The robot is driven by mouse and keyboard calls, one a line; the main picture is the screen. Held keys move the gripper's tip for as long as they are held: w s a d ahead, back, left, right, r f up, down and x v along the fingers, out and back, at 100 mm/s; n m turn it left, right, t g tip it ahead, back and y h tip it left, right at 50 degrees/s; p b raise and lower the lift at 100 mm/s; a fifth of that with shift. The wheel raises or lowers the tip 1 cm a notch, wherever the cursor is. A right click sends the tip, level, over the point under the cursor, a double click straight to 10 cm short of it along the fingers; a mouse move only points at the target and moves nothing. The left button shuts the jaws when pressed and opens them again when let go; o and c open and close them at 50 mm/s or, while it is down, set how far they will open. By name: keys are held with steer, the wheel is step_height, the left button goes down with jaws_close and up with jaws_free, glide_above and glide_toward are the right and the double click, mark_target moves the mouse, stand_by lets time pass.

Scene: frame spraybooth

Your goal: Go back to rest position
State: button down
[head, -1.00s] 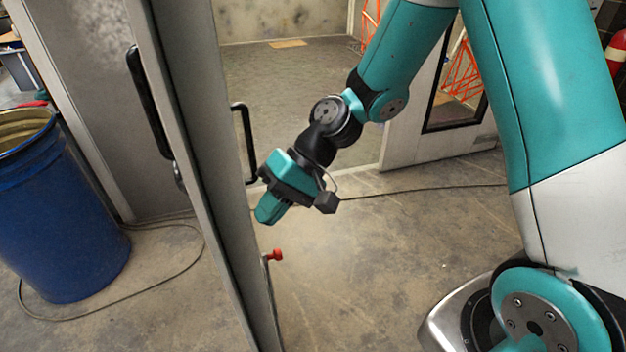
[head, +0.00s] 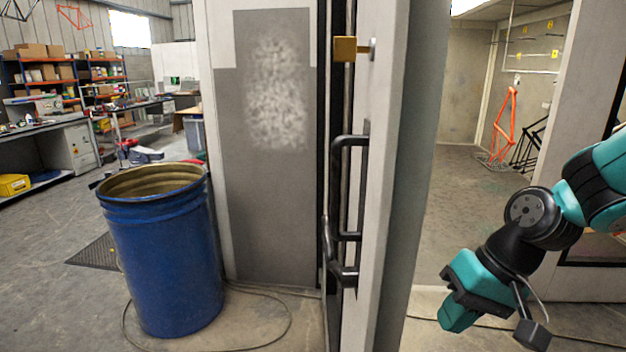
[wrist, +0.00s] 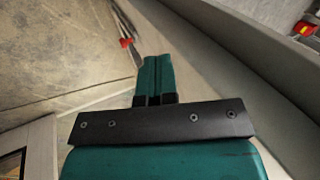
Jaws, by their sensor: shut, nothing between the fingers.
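My gripper (head: 456,316) is at the lower right of the head view, pointing down and to the left. It is to the right of the booth door (head: 396,170), apart from it in the picture, with nothing held. In the wrist view its teal fingers (wrist: 155,78) are pressed together with nothing between them. The door has black bar handles (head: 340,210) and is seen nearly edge-on.
A blue drum (head: 165,260) stands left of the door. A cable (head: 270,338) lies on the floor. An orange bicycle frame (head: 503,128) is inside the booth. A red knob (wrist: 127,42) shows beyond the fingers. The booth floor (head: 455,215) looks clear.

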steer(key=s+d+t+h, duration=0.2)
steer(key=d+h, duration=0.3)
steer(key=d, duration=0.4)
steer(key=s+a+r+n+g+y+b, duration=0.1)
steer(key=s+a+n+y+b, duration=0.1)
steer(key=s+a, duration=0.3)
steer(key=s+a+r+n+g+y+b, duration=0.1)
steer(key=s+a+n+y+b, duration=0.1)
steer(key=s+a, duration=0.4)
steer(key=a+n+b, duration=0.1)
steer(key=a+n, duration=0.1)
steer(key=a, duration=0.1)
steer(key=shift+a+r+n+g, duration=0.3)
steer(key=shift+n, duration=0.1)
